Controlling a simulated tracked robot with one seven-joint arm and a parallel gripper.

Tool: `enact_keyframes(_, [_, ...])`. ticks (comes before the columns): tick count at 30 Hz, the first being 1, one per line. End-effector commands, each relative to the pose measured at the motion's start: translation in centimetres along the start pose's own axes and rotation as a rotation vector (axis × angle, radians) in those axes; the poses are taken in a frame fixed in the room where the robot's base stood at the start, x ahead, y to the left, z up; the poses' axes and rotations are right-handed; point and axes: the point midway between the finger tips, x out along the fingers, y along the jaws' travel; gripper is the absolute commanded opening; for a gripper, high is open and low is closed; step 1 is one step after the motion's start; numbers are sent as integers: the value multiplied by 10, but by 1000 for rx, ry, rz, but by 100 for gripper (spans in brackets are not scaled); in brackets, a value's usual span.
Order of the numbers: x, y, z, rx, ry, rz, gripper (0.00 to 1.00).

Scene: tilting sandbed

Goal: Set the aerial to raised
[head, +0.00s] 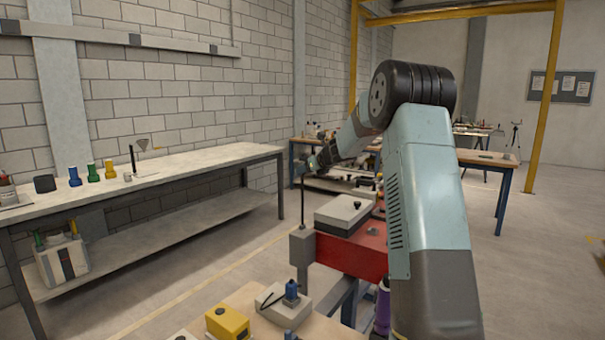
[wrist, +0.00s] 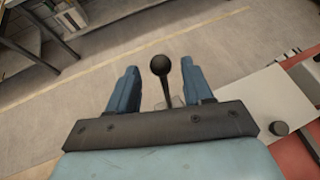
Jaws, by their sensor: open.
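The aerial (head: 302,205) is a thin dark rod standing close to upright on a grey block (head: 302,245), beside a red box. My gripper (head: 312,163) is at the rod's top end in the head view. In the wrist view the aerial's black ball tip (wrist: 160,64) shows between the two blue fingers of my gripper (wrist: 158,72). The fingers are open, with a gap on both sides of the ball and rod. The lower part of the rod is mostly hidden behind the gripper's dark bar in the wrist view.
The red box (head: 345,256) carries a grey-topped case (head: 343,213) right of the aerial. A yellow box (head: 228,323) and a grey switch box (head: 283,306) sit on the bench in front. A long workbench (head: 190,165) stands left, with clear floor between.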

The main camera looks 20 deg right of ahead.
Motion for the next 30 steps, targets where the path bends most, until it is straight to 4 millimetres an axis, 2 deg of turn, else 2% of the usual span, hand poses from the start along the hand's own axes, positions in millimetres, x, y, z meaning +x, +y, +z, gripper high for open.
enact_keyframes(1, [-11,0,1,-1,-1,-3,51])
enact_keyframes(7, [-49,-1,1,-2,-1,-3,51])
enact_keyframes(15, [-84,0,0,-1,0,-1,51])
enact_keyframes(21, [-91,0,-1,-1,1,0,51])
enact_keyframes(30, [-91,0,0,-1,1,0,51])
